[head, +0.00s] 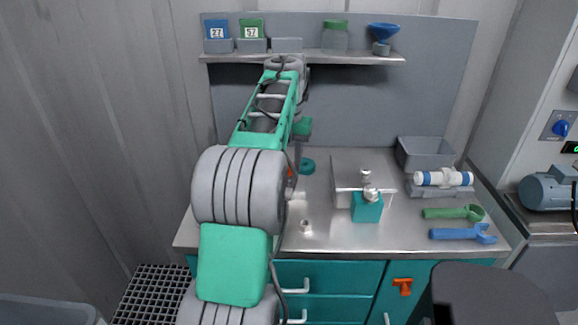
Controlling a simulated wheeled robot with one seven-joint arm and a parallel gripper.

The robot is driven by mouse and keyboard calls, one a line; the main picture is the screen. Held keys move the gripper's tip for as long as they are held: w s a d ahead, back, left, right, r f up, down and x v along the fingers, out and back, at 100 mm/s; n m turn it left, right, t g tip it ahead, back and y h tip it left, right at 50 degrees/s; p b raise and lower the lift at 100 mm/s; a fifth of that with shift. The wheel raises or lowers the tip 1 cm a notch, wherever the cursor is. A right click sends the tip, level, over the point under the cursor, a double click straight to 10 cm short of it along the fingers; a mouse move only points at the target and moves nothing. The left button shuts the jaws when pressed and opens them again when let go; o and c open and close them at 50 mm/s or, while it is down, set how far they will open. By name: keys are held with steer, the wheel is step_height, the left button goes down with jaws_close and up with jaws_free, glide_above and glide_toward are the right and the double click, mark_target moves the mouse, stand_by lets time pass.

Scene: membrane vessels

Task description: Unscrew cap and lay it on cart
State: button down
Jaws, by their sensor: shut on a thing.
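My arm reaches up the middle of the head view and bends down over the steel worktop (330,232). My gripper (299,150) is mostly hidden behind my forearm, with its fingertips low near the worktop. A round teal piece (308,166), which looks like the cap, shows right at its lower end. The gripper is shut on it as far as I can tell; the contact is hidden. An orange bit (290,171) shows beside it. A white cylinder with blue bands (443,178) lies on its side on a grey cradle at right.
A teal block (367,208) with metal fittings stands on the worktop by a steel plate (349,167). A small metal fitting (306,227) stands near the front. Green (453,212) and blue (462,233) wrenches lie right. A grey bin (425,152) and a shelf (350,58) are behind.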

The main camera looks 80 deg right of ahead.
steer(key=shift+a+r+p, duration=0.2)
steer(key=shift+r+p, duration=0.6)
steer(key=shift+r, duration=0.4)
steer(key=shift+r+p, duration=2.3)
steer(key=shift+w+r, duration=0.1)
steer(key=shift+r, duration=0.05)
